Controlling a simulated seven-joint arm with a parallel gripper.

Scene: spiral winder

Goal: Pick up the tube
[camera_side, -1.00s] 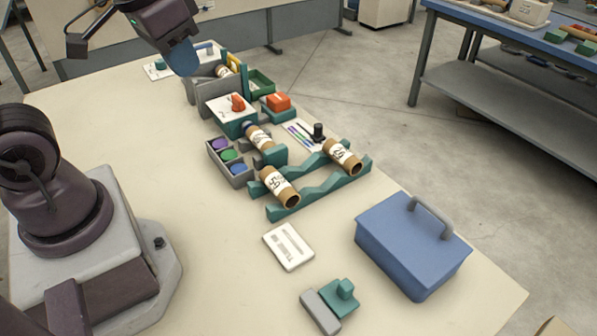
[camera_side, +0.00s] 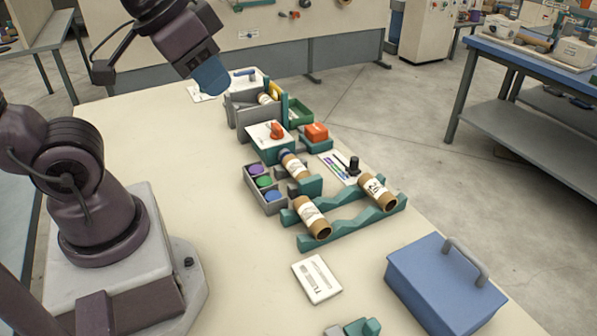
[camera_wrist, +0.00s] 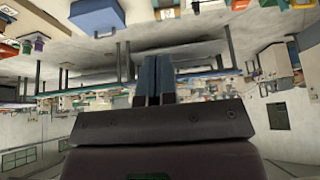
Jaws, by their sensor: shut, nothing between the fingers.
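Several brown cardboard tubes with white labels show in the side view. The front tube (camera_side: 312,218) and the right tube (camera_side: 377,191) lie across two green notched rails (camera_side: 352,227). Another tube (camera_side: 295,168) sits at the winder (camera_side: 265,146), a green and white box with an orange knob. A further tube (camera_side: 267,97) is partly hidden in a grey bin (camera_side: 250,118) at the back. My gripper (camera_side: 213,80) has blue fingers and hangs above the table, left of the grey bin and apart from every tube. In the wrist view its fingers (camera_wrist: 155,78) are together and empty.
A grey tray (camera_side: 265,188) with purple, green and blue discs sits left of the rails. A blue case (camera_side: 440,285) with a handle stands at the front right. A white card (camera_side: 317,278) lies in front. The table's left middle is clear.

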